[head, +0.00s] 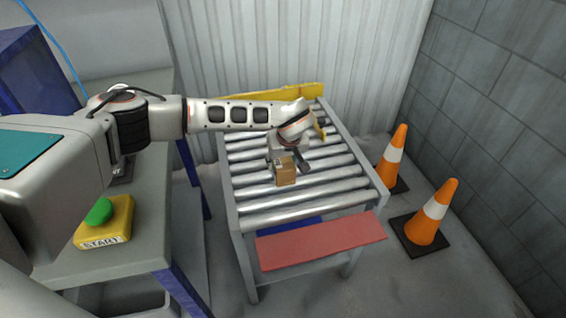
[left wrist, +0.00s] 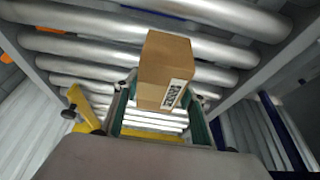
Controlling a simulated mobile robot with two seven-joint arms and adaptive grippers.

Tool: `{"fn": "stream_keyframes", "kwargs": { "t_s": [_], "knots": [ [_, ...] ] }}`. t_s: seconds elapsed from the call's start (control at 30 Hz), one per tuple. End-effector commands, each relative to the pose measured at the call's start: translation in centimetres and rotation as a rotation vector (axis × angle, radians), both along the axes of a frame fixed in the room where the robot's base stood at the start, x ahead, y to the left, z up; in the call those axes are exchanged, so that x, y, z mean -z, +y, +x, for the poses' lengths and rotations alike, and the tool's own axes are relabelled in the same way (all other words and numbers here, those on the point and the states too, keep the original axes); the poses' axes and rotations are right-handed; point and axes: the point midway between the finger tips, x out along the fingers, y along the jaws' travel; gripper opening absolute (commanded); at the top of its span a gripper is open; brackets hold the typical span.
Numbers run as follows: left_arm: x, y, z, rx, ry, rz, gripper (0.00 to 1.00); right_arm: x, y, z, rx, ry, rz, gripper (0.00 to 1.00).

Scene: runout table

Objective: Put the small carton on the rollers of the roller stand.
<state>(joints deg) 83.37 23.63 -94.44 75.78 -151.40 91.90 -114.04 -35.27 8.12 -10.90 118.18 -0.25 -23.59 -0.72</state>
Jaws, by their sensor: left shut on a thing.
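The small carton (head: 285,170) is a brown box in my left gripper (head: 289,160), over the middle of the roller stand (head: 236,220). In the left wrist view the carton (left wrist: 164,62) sits between the green-lined fingers of the left gripper (left wrist: 162,105), with a printed label on one face. The gripper is shut on it. The silver rollers (head: 300,205) lie below it. I cannot tell whether the carton touches the rollers. My right gripper is not in view.
A yellow bar (head: 270,94) stands at the stand's far end and a red board (head: 320,241) at its near end. Two orange cones (head: 432,213) stand right of it. A grey table (head: 150,235) with a yellow START button box (head: 105,222) is at left. The near rollers are bare.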

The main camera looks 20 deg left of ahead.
Motion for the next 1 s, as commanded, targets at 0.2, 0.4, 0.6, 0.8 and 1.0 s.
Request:
{"fn": "stream_keyframes", "kwargs": {
  "t_s": [0.2, 0.4, 0.6, 0.8, 1.0],
  "knots": [
    [-0.1, -0.1, 0.1, 0.0, -0.004, -0.001, 0.17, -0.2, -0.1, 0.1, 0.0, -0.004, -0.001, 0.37],
    [0.2, -0.1, 0.1, 0.0, -0.003, -0.001, 0.49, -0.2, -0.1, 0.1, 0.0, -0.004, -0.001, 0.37],
    [0.2, -0.1, 0.1, 0.0, -0.003, -0.001, 0.58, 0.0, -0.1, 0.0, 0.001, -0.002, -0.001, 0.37],
    [0.1, -0.1, 0.1, 0.0, -0.003, -0.001, 0.58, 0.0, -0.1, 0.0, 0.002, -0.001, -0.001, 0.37],
    [-2.4, -0.5, -0.4, 0.001, -0.009, -0.001, 0.58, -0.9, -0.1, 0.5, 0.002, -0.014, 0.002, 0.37]
  ]
}}
